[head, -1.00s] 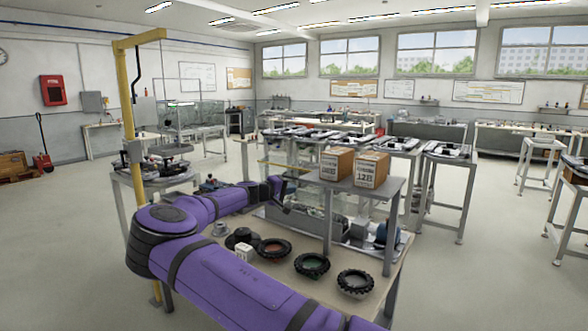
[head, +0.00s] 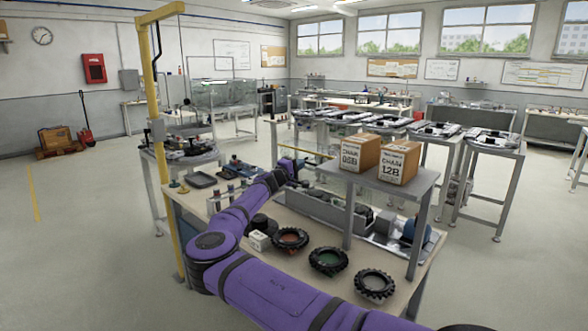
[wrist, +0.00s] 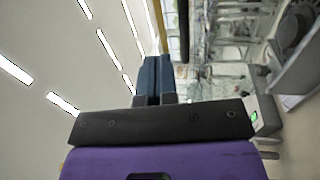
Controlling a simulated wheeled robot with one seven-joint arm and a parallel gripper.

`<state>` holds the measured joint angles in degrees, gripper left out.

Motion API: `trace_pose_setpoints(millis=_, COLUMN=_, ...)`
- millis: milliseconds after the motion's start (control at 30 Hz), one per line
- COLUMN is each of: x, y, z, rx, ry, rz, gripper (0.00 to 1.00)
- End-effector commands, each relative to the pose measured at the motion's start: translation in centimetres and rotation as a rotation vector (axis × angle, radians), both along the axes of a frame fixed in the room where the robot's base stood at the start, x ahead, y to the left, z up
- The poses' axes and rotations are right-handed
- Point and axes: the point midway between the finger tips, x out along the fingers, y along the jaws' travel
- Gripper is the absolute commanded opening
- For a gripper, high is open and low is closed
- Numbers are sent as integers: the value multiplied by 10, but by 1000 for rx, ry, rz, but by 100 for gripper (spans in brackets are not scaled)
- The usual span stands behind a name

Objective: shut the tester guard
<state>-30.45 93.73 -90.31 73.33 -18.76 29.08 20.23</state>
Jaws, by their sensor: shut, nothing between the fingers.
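The tester stands on the bench under a raised shelf, with a long grey bed (head: 325,210). Its guard appears to be a clear panel with a yellow bar (head: 305,151) along its upper edge, standing raised; the clear part is hard to make out. My gripper (head: 302,166) is small and dark in the head view, close to the yellow bar, just below it. In the wrist view my gripper (wrist: 154,62) has its fingers together and empty. A yellow bar (wrist: 160,22) shows just beyond the fingertips; I cannot tell whether they touch.
Two cardboard boxes (head: 399,162) sit on the shelf (head: 425,183) right of my arm. Several tyres (head: 328,260) and a small white block (head: 259,240) lie on the bench front (head: 300,285). A yellow post (head: 160,130) rises at the bench's left end. Open floor lies left.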

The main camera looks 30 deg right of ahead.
Motion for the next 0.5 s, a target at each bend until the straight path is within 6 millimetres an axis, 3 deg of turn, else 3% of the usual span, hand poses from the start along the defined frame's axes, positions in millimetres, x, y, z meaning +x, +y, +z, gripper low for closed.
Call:
trace_pose_setpoints(millis=200, x=13, y=-39, z=8, rx=-1, ry=0, rz=-1, gripper=0)
trace_pose_setpoints(millis=500, x=25, y=-69, z=13, rx=0, ry=0, rz=1, gripper=0)
